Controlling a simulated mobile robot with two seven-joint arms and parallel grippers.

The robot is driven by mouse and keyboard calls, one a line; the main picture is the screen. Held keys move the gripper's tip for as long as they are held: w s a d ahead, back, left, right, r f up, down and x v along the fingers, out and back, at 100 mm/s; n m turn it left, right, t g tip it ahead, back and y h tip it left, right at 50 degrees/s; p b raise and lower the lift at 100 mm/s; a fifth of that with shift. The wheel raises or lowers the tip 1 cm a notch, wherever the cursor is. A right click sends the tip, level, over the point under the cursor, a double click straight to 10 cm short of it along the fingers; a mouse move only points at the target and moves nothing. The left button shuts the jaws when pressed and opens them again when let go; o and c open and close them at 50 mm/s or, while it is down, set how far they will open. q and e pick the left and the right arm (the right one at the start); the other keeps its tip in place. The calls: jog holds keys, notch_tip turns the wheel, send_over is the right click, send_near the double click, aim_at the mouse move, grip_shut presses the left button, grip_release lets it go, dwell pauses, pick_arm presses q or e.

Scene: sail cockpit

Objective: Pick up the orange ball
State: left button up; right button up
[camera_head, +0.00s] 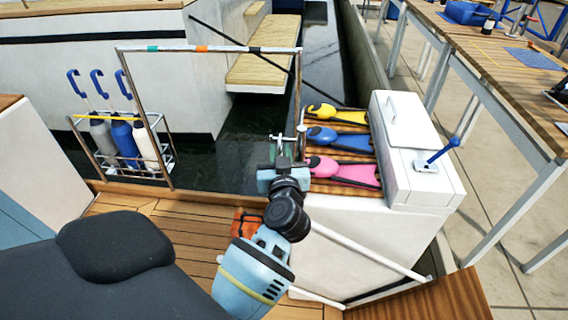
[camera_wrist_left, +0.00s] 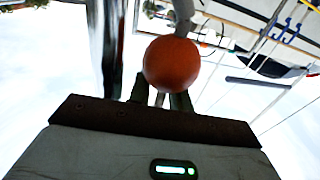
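The orange ball (camera_wrist_left: 172,63) is in the left wrist view, directly ahead of my left gripper (camera_wrist_left: 160,88), and overlaps its fingers. A grey rod or line meets the ball at the top of that view. The two dark fingers stand apart below the ball with a narrow light gap between them. The ball hides part of the right-hand finger, so I cannot tell whether they grip anything. In the head view my left gripper (camera_head: 283,150) is beside the rail post, left of the fins. I cannot make out the ball there. My right gripper is not in view.
A metal rail (camera_head: 299,85) stands close to the gripper; a shiny post (camera_wrist_left: 104,45) is near it in the wrist view. Water separates the boats.

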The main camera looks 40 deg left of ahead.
pick_arm(q)
jog(key=shift+s+r, duration=0.1)
jog(key=shift+r, duration=0.05)
jog(key=shift+c, duration=0.4)
grip_shut()
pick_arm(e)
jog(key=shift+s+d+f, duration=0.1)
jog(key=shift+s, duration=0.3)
